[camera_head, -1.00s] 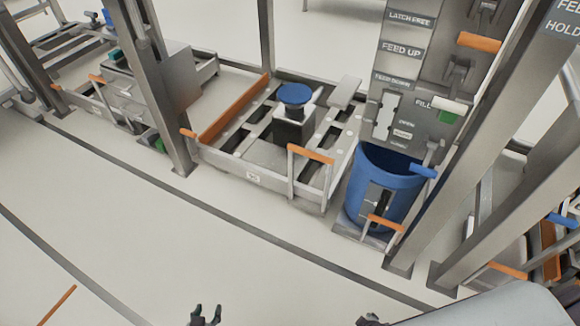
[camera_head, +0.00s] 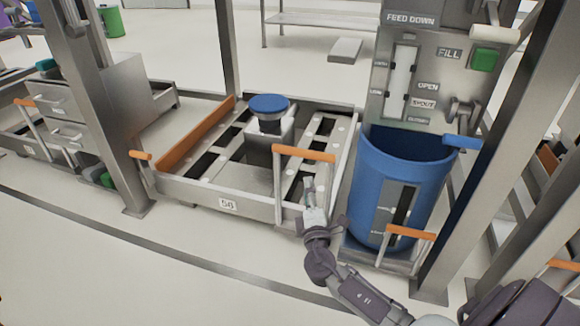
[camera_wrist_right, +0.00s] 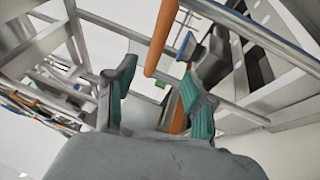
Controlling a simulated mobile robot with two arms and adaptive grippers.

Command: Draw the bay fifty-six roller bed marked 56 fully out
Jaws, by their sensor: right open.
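The roller bed (camera_head: 185,191) marked 56 on its front label (camera_head: 228,205) sits low in the bay between two steel posts. Its handle (camera_head: 304,154) is an orange-topped bar on an upright at the front right corner. My right gripper (camera_head: 311,190) is just in front of that corner, below the orange bar. In the right wrist view its fingers (camera_wrist_right: 158,78) are open, with an orange bar (camera_wrist_right: 160,40) showing ahead, beyond the fingertips. I cannot see any contact with the handle. My left gripper is not in view.
A block with a blue round top (camera_head: 268,105) stands on the bed. A blue bin (camera_head: 372,180) with an orange-handled frame stands close to its right, under a control panel (camera_head: 415,70). A steel post (camera_head: 105,110) is at the left. The floor in front (camera_head: 150,265) is clear.

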